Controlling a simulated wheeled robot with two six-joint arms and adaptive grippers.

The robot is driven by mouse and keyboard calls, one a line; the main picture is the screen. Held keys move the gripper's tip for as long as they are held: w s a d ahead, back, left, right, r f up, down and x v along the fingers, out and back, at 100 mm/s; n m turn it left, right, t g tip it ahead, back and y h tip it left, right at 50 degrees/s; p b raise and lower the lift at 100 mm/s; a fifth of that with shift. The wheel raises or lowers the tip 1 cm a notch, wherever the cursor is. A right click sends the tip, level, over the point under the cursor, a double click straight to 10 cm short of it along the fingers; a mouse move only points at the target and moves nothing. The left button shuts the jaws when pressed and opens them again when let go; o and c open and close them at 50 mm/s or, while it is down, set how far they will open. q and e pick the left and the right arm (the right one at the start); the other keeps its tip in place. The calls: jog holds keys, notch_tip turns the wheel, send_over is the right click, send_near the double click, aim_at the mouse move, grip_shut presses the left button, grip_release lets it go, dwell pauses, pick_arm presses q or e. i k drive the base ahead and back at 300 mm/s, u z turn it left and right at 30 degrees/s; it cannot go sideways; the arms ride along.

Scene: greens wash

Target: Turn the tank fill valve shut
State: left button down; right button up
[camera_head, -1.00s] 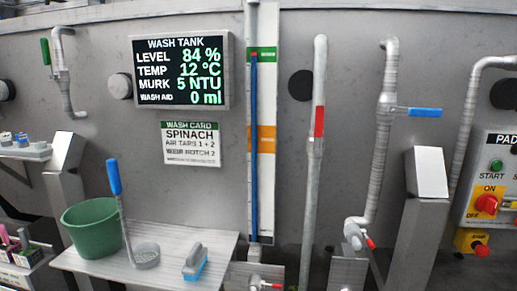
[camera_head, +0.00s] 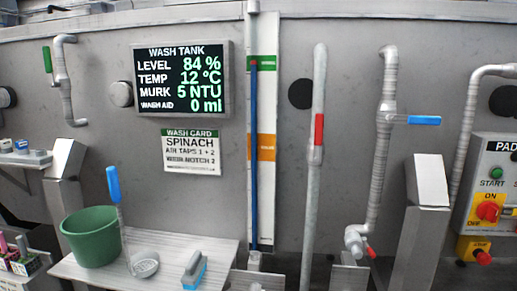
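No label reading tank fill valve is legible. Several lever valves sit on the pipes at the grey tank wall. A red lever (camera_head: 319,130) lies along the upright pipe (camera_head: 312,200) right of the level gauge. A blue lever (camera_head: 424,120) sticks out to the right, crosswise to its pipe (camera_head: 379,175). A green lever (camera_head: 47,55) lies along a short pipe (camera_head: 66,95) at the far left. The wash tank display (camera_head: 181,78) reads level 84 %, 12 °C, 5 NTU and 0 ml. Neither of my grippers is in view.
A shelf (camera_head: 190,248) holds a green bucket (camera_head: 91,237), a blue-handled ladle (camera_head: 115,187) and a blue-and-grey brush (camera_head: 194,272). A small red-handled tap (camera_head: 370,252) sits low right. A control panel (camera_head: 492,150) has a green start button and red-and-yellow switch. The wall around the levers is clear.

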aim_at(319, 117)
jog(key=k, duration=0.5)
jog(key=z, duration=2.2)
jog(key=i, duration=1.5)
jog(key=u, duration=1.85)
